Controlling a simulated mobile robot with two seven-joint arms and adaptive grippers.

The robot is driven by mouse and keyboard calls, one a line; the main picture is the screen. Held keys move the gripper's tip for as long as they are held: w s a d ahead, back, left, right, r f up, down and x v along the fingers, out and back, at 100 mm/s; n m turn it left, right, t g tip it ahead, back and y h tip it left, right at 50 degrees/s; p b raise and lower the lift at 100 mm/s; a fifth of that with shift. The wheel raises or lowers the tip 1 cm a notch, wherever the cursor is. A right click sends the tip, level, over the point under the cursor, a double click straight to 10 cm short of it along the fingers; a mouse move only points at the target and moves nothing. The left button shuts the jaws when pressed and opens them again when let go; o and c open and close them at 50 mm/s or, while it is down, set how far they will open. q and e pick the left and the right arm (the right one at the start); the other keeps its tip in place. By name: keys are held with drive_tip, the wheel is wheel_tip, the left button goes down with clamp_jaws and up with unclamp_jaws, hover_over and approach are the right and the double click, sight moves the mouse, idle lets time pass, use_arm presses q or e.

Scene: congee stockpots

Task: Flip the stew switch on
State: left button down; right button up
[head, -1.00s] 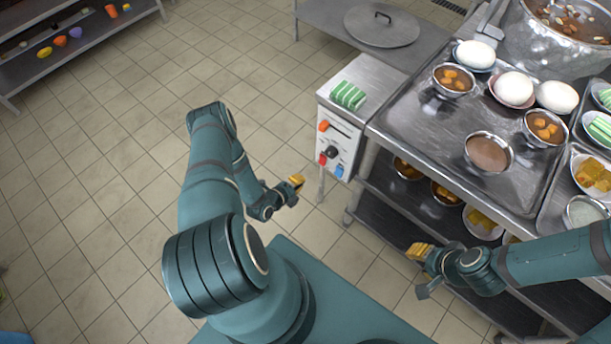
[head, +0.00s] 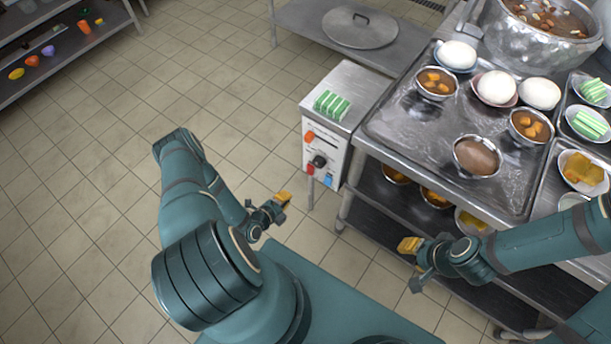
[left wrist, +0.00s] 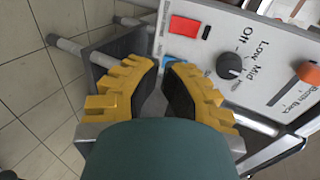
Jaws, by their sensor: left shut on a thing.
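A white control panel (head: 324,158) is on the front of a steel box. It carries an orange slider (head: 309,137), a black knob (head: 319,161), a red switch (head: 310,170) and a blue switch (head: 328,180). In the left wrist view the red switch (left wrist: 185,26) and knob (left wrist: 230,66) are clear; the blue switch is mostly behind my fingers. I cannot read which switch is labelled stew. My left gripper (head: 284,197) is in front of the panel, below and apart from it. My right gripper (head: 410,245) is by the cart.
Green-striped cloth (head: 331,105) lies on the box. The steel cart (head: 385,130) holds bowls and white buns, with a stockpot (head: 535,45) behind. A lid (head: 360,27) lies on a back table. A shelf (head: 90,40) stands far left. Floor between is clear.

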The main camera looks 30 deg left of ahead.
use_arm(q)
drive_tip(key=b, duration=0.4)
approach(310, 170)
drive_tip(key=w+d+f, duration=0.1)
drive_tip(key=w+f, duration=0.4)
drive_tip(key=f, duration=0.1)
drive_tip(key=shift+x, duration=0.8)
drive_tip(key=shift+r, duration=0.15)
